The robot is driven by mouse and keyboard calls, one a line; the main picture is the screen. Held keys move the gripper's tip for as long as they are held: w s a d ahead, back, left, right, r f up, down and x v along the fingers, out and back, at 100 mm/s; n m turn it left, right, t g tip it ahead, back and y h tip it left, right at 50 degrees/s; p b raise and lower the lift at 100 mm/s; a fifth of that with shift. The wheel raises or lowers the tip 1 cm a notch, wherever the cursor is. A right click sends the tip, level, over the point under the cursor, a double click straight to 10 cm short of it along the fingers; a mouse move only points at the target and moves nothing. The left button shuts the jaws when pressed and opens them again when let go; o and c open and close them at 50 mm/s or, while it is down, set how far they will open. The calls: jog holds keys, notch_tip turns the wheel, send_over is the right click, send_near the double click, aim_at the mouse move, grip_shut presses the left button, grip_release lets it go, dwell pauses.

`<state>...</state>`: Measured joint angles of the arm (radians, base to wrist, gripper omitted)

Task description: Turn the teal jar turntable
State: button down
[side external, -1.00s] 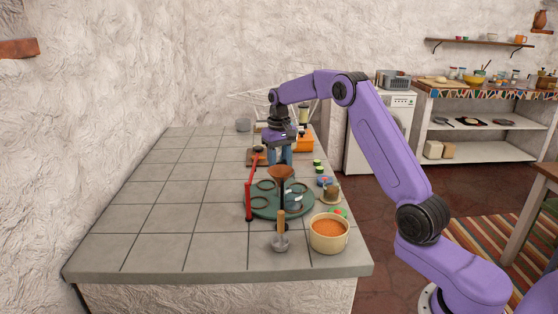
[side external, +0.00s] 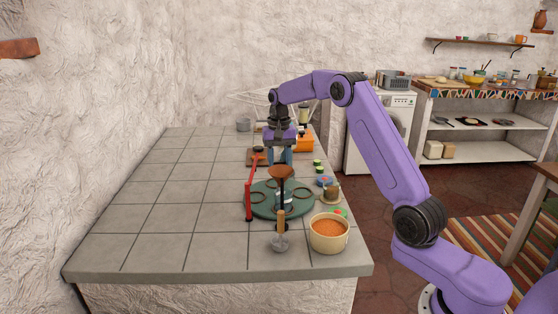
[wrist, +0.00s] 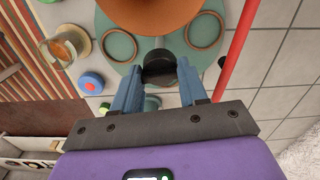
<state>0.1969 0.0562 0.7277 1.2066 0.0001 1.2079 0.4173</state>
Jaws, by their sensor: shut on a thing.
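The teal turntable (side external: 260,209) is a round disc with dark rings on its top, standing on the tiled counter. In the wrist view the turntable (wrist: 117,46) shows two rings and a black knob (wrist: 160,64) near its edge. My gripper (wrist: 163,70) has its blue fingers on either side of this knob and is shut on it. In the side view my gripper (side external: 280,162) is at the far side of the turntable, pointing down. A brown funnel stands in front and hides part of the disc, and the contact is hard to see there.
The brown funnel (side external: 281,172) and a red upright (side external: 249,201) stand close by the turntable. A bowl of orange contents (side external: 329,234) and a wooden-handled tool (side external: 281,228) are in front. The left side of the counter (side external: 180,190) is clear.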

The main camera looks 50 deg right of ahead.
jog(key=shift+m, duration=0.7)
jog(key=shift+r, duration=0.1)
jog(key=c, duration=0.6)
grip_release()
notch_tip(320, 180, up, 17)
dwell(0.6)
jog(key=shift+r, duration=0.15)
jog(key=shift+a, duration=0.1)
dwell(0.4)
